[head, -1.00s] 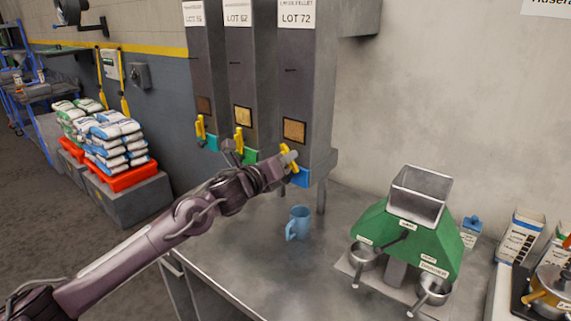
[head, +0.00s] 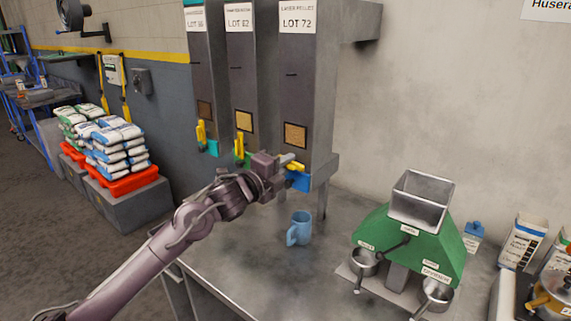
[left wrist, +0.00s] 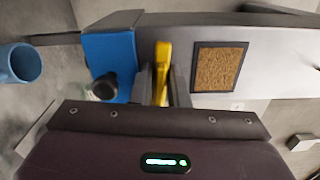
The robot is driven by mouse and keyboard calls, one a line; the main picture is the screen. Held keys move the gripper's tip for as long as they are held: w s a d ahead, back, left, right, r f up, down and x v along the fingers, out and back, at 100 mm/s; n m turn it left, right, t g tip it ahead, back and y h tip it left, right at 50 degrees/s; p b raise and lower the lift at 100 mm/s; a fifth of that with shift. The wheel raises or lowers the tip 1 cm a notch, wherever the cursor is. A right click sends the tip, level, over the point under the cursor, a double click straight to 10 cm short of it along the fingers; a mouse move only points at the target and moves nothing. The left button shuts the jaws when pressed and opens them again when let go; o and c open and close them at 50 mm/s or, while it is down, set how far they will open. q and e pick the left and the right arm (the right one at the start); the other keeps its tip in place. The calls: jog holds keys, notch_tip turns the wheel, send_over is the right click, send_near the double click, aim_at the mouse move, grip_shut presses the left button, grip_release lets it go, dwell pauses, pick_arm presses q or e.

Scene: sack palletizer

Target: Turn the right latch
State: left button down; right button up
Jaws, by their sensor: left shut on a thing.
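Three tall grey dispensers stand above the table, each with a yellow latch near its lower end. The right latch (head: 297,167) is on the LOT 72 dispenser (head: 297,85), just above its blue outlet (head: 299,181). It lies roughly level, across the dispenser. The other latches, the middle one (head: 239,147) and the left one (head: 201,133), stand upright. My left gripper (head: 289,161) is shut on the right latch. In the left wrist view, the yellow latch (left wrist: 162,62) sits between the fingers (left wrist: 161,87), beside the blue outlet (left wrist: 110,60). My right gripper is not in view.
A blue mug (head: 300,228) stands on the grey table (head: 250,260) below the right dispenser. A green two-cup device (head: 420,235) with a hopper is to its right. Sacks (head: 112,145) are stacked at the far left.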

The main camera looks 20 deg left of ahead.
pick_arm(q)
jog(key=shift+n, duration=0.5)
jog(key=shift+f, duration=0.1)
jog(key=c, duration=1.5)
grip_release()
jog(key=shift+c, duration=0.2)
